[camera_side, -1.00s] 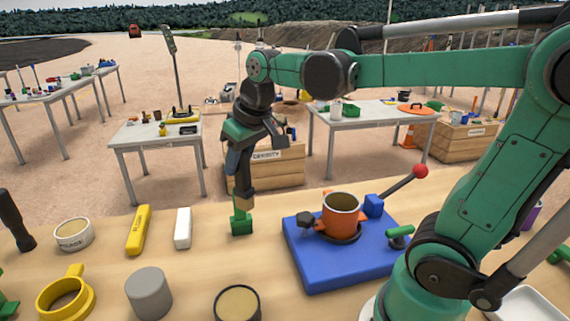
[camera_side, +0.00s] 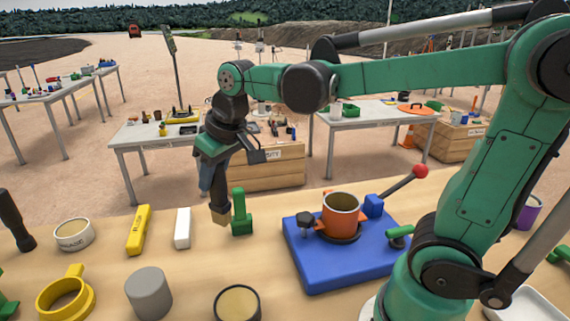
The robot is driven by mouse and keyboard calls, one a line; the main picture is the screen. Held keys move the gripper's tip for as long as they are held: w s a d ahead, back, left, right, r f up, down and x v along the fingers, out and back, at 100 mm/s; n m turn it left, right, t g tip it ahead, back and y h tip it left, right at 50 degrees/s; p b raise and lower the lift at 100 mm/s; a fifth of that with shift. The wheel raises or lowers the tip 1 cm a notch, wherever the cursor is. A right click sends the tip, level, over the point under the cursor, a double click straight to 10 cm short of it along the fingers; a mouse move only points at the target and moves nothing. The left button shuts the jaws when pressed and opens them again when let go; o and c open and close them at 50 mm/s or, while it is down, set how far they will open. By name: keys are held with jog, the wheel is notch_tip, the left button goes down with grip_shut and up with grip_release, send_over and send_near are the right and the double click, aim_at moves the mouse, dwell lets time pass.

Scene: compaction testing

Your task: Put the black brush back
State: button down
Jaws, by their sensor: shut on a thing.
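My gripper (camera_side: 213,180) points down above the wooden table at centre left. It is shut on the black brush (camera_side: 219,199), whose dark body hangs down with a tan tip at its lower end. My fingers hide part of the brush. The tip is close to the tabletop; I cannot tell whether it touches. A green upright block (camera_side: 241,213) with a wider base stands on the table just right of the brush. The brush appears beside it, with a narrow gap or overlap in this view.
A white block (camera_side: 183,228) and a yellow bar (camera_side: 138,230) lie to the left. A blue base (camera_side: 345,265) with an orange cup (camera_side: 340,215) and red-knobbed lever stands right. A grey cylinder (camera_side: 148,293), a round tin (camera_side: 237,304) and a yellow ring (camera_side: 66,299) are in front.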

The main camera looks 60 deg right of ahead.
jog(key=s+d+f+n+g+y, duration=0.1)
jog(key=s+d+f+n+y, duration=0.1)
jog(key=n, duration=0.6)
jog(key=shift+s+d+f+n+y, duration=0.2)
jog(key=shift+s+f+n+y, duration=0.25)
jog(key=shift+s+f, duration=0.7)
jog(key=shift+s+r, duration=0.2)
jog(key=shift+r, duration=0.05)
notch_tip(320, 180, down, 6)
jog(key=shift+f, duration=0.15)
jog(key=shift+f, duration=0.4)
jog(key=c, duration=0.8)
grip_release()
